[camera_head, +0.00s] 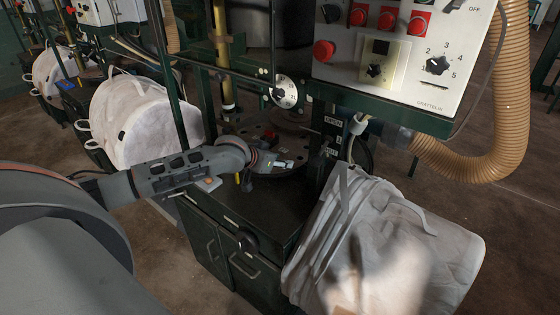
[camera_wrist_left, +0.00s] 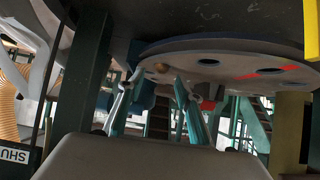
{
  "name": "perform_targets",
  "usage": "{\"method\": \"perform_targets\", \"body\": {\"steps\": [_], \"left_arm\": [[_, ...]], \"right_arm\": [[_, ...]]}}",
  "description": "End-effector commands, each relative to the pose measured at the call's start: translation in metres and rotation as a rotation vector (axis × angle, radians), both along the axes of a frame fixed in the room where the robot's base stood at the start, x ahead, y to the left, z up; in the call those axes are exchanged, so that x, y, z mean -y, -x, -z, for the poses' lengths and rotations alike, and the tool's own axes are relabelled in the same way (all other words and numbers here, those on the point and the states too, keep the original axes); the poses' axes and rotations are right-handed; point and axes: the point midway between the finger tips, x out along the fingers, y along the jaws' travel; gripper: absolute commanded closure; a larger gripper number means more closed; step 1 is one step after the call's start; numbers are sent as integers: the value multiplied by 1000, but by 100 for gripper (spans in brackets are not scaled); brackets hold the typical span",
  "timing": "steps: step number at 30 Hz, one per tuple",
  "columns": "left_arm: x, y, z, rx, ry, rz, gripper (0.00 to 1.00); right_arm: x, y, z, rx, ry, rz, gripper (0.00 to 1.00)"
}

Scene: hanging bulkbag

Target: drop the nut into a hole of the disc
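The dark round disc (camera_head: 292,130) sits on the machine's table in the head view. In the left wrist view the disc (camera_wrist_left: 190,43) fills the top, with several oval holes and red marks on its face. A small brown rounded thing, which looks like the nut (camera_wrist_left: 157,68), shows near the disc's edge, between my fingertips in the picture. My left gripper (camera_wrist_left: 158,78) has its two fingers apart, with visible gaps beside the nut. In the head view my left gripper (camera_head: 270,163) is at the disc's near side, and the nut cannot be made out. My right gripper is not in view.
A control box (camera_head: 400,45) with red knobs and a dial (camera_head: 285,92) hang above the disc. A white bag (camera_head: 385,235) stands at front right, another (camera_head: 140,120) at left. A green post (camera_head: 165,75) stands left of the disc. A tan hose (camera_head: 510,120) curves at right.

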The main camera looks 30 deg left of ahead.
Motion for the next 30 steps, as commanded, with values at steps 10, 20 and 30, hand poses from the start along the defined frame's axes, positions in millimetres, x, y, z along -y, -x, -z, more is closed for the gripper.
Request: {"method": "perform_targets", "body": {"steps": [10, 20, 30], "left_arm": [[-1, 6, -4, 0, -1, 1, 65], [-5, 56, -38, -1, -7, 2, 65], [-8, 94, -65, -1, -2, 0, 65]], "right_arm": [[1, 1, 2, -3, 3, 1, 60], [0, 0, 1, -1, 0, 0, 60], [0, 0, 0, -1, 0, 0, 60]]}}
